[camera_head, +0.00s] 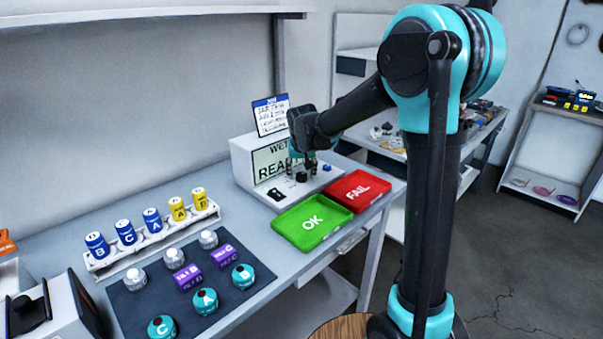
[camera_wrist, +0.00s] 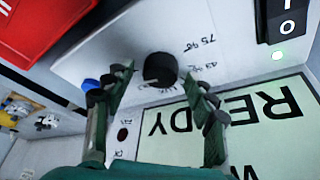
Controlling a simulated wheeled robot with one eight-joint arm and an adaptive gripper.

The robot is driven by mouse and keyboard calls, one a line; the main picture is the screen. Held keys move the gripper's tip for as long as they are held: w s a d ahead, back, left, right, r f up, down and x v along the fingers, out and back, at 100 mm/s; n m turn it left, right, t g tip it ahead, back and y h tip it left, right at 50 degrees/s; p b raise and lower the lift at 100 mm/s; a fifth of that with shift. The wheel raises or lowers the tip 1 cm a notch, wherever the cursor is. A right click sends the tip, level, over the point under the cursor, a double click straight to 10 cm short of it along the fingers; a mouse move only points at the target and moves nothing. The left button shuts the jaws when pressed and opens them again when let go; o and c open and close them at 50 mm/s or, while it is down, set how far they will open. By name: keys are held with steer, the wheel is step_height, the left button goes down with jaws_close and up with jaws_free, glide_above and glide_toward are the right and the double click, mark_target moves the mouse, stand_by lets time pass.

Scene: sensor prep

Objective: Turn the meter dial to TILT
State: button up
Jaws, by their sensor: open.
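The white meter (camera_head: 243,165) stands on the bench and its screen (camera_wrist: 225,120) reads READY, upside down in the wrist view. Its black round dial (camera_wrist: 160,68) is on the panel beside the screen, with small handwritten marks around it. I cannot make out a TILT mark or where the dial points. My gripper (camera_wrist: 158,80) is open, with one finger on either side of the dial and visible gaps to it. In the head view my gripper (camera_head: 302,162) reaches down over the meter's front panel, partly covering the screen, just above the dial (camera_head: 303,176).
The green OK tray (camera_head: 290,238) and red FAIL tray (camera_head: 340,202) lie in front. A can rack (camera_head: 98,266) and dark mat (camera_head: 225,295) are left.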

steer(key=shift+c, duration=0.5)
steer(key=c, duration=1.1)
steer(key=shift+o, duration=0.2)
steer(key=shift+d+n, duration=0.1)
steer(key=shift+n, duration=0.3)
steer(key=n+y, duration=0.1)
steer(key=n, duration=0.1)
steer(key=shift+d+n, duration=0.1)
steer(key=shift+n, duration=0.3)
steer(key=shift+w+n+g+y, duration=0.1)
steer(key=shift+n+g+y, duration=0.3)
steer(key=shift+n, duration=0.6)
steer(key=shift+n+g+y, duration=0.2)
steer(key=shift+n+y, duration=0.3)
steer(key=shift+n, duration=0.5)
steer(key=o, duration=1.2)
steer(key=shift+c, duration=0.2)
